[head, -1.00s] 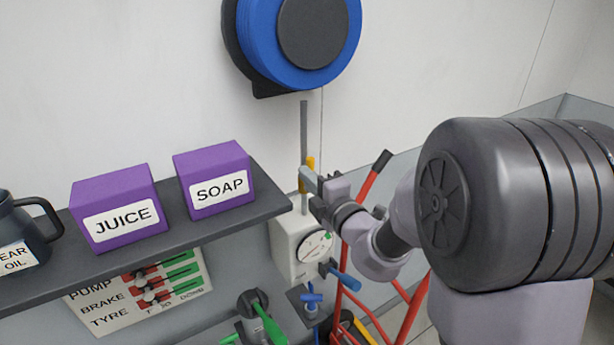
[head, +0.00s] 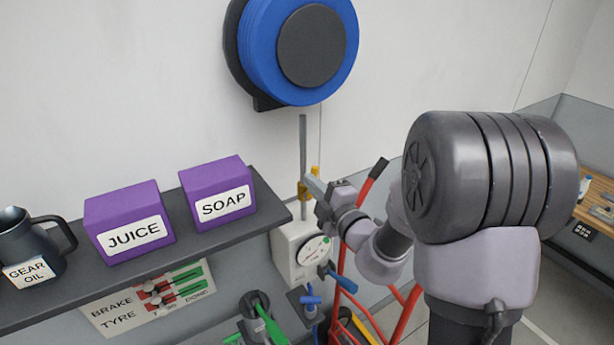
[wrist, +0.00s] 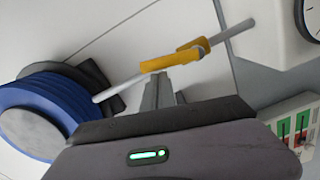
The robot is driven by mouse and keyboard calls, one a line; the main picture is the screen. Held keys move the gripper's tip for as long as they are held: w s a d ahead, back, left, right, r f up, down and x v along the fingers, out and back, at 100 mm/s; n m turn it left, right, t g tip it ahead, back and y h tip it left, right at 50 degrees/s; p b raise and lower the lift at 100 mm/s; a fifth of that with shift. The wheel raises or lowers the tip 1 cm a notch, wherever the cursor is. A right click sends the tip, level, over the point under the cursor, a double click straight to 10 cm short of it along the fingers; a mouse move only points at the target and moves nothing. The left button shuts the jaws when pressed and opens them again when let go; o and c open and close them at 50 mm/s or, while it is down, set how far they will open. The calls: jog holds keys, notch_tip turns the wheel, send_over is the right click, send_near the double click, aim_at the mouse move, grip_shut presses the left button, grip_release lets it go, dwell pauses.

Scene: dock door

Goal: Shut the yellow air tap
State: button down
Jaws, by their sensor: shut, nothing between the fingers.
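The yellow air tap (head: 303,189) sits on an upright grey pipe (head: 303,145) above a white gauge box. In the wrist view, its yellow handle (wrist: 171,62) is beside the pipe, at a slight angle to it. My gripper (head: 309,182) is at the right of the pipe and partly covers the tap. In the wrist view my gripper (wrist: 156,80) is shut and empty, its fingertips just below the handle. I cannot tell whether they touch it.
A blue hose reel (head: 300,50) hangs above. A shelf (head: 150,262) at the left carries two purple boxes and a jug.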

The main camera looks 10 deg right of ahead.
jog(key=m+p, duration=0.1)
jog(key=p, duration=0.1)
jog(key=d+m+p, duration=0.1)
jog(key=p, duration=0.1)
jog(key=d+m+p, duration=0.1)
jog(key=p, duration=0.1)
jog(key=shift+w+d+r+m, duration=0.1)
jog(key=shift+w+r+m, duration=0.2)
jog(key=shift+w+r, duration=0.1)
jog(key=w+d+f+m+p, duration=0.1)
jog(key=d+f+m+p, duration=0.3)
jog(key=m+p, duration=0.3)
jog(key=shift+w+d+f+g+p, duration=0.2)
jog(key=shift+d+f+g+p, duration=0.2)
jog(key=shift+p, duration=0.85)
jog(key=shift+s+a+f, duration=0.1)
jog(key=shift+f, duration=0.15)
